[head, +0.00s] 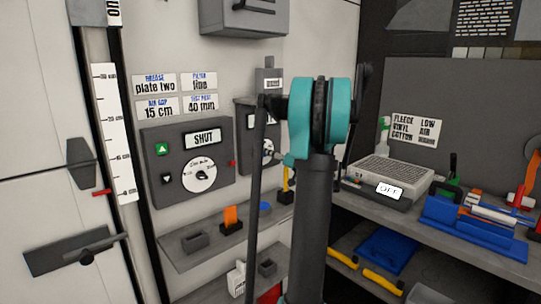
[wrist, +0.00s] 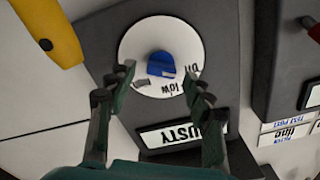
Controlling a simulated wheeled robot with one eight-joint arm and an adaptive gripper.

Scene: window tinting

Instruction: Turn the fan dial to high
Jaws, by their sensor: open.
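In the wrist view a blue knob (wrist: 161,64) sits on a round white dial plate (wrist: 140,40) fixed to a dark grey panel (wrist: 95,25). Lettering at its edge includes "low"; other words are partly covered, and I cannot read the knob's setting. My gripper (wrist: 160,80) is open, its fingertips apart on either side of the plate's lower part, with the knob lying between and slightly beyond them in the picture. Nothing is held. A sign ending in "USTY" (wrist: 180,134) is partly hidden by the right finger.
A yellow part (wrist: 45,30) is at the wrist view's upper left; a dark box (wrist: 285,60) is at the right. In the head view a "SHUT" panel (head: 150,140) with another dial stands left of my arm. A shelf (head: 180,257) lies below; a cluttered bench (head: 490,258) is right.

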